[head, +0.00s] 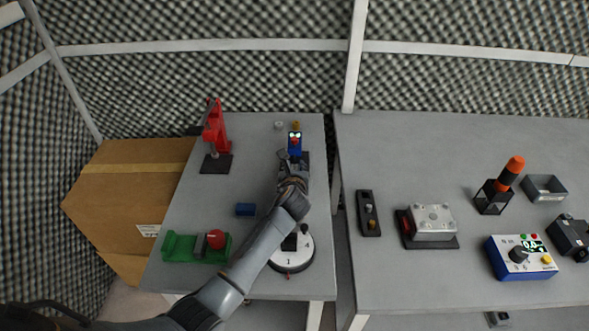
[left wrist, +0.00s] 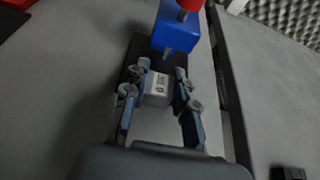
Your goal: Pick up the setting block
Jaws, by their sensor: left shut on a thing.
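The setting block (left wrist: 157,86) is a small grey block with dark printed marks on its face. In the left wrist view it sits between the two fingers of my left gripper (left wrist: 160,93), which is shut on it. In the head view my left gripper (head: 297,168) is at the right side of the left table, just in front of a blue device with a red part (head: 295,143). The block is hidden there by the gripper and arm. I cannot tell whether the block still touches the dark base under it. My right gripper is not in view.
The left table (head: 210,195) also holds a red press-like tool (head: 215,130), a blue block (head: 245,209), a green fixture (head: 190,248) and a round numbered dial (head: 290,262). A gap separates it from the right table (head: 400,150), which bears several devices.

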